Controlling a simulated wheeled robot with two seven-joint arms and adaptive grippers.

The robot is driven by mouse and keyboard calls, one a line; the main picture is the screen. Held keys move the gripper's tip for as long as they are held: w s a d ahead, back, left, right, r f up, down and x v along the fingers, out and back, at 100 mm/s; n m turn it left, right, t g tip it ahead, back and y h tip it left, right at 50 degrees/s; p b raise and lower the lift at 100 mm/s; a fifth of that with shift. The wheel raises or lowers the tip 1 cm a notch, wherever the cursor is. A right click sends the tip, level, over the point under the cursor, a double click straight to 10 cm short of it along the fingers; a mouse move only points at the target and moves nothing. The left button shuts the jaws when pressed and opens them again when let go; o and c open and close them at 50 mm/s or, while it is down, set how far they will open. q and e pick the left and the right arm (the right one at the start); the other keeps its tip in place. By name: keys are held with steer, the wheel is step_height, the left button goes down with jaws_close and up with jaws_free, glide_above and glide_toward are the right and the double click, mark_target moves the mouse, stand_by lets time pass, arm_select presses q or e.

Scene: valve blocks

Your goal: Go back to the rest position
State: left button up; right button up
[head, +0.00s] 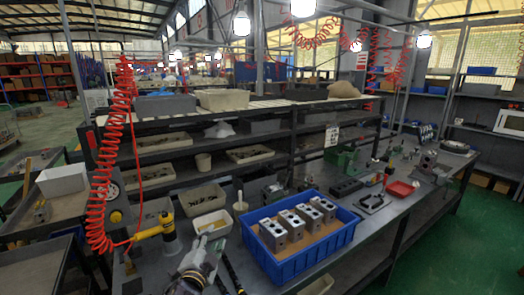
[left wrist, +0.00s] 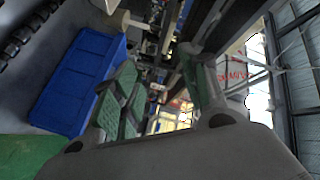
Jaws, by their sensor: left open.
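My left gripper (head: 203,246) is at the bottom of the head view, over the near bench edge, left of the blue crate and apart from it. In the left wrist view its fingers (left wrist: 160,62) are spread, with green pads and nothing between them. The blue crate (head: 292,272) stands on the bench and holds several grey metal valve blocks (head: 273,235) upright on a brown base. The left wrist view shows only the crate's blue outside (left wrist: 75,85); the blocks are hidden there. My right gripper does not show.
A yellow-handled tool (head: 160,230) and a cream bin (head: 205,200) stand near the left gripper. A red coiled hose (head: 100,185) hangs at the left. Shelves (head: 240,145) rise behind the bench. A red tray (head: 399,189) and a metal fixture (head: 428,168) are farther right.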

arm_select(q)
steer(key=s+a+f+n+g, duration=0.25)
steer(key=s+f+g, duration=0.25)
steer(key=s+f, duration=0.3)
steer(key=s+a+f+n+g+y, duration=0.15)
steer(key=s+f+n+g, duration=0.3)
steer(key=s, duration=0.65)
steer(key=s+a+f+n+g, duration=0.3)
steer(key=s+f+g, duration=0.1)
steer(key=s+f, duration=0.4)
steer(key=s+f+g, duration=0.1)
steer(key=s+f, duration=0.2)
steer(key=f, duration=2.9)
steer(key=s+a+f, duration=0.2)
steer(key=s+f, duration=0.8)
steer(key=s, duration=0.1)
steer(key=s+a+f+g, duration=0.1)
steer(key=s+a+f, duration=0.1)
steer(key=s+f, duration=0.7)
steer(key=shift+s+a+f, duration=0.3)
steer(key=shift+s+f, duration=0.1)
steer(key=shift+s, duration=0.8)
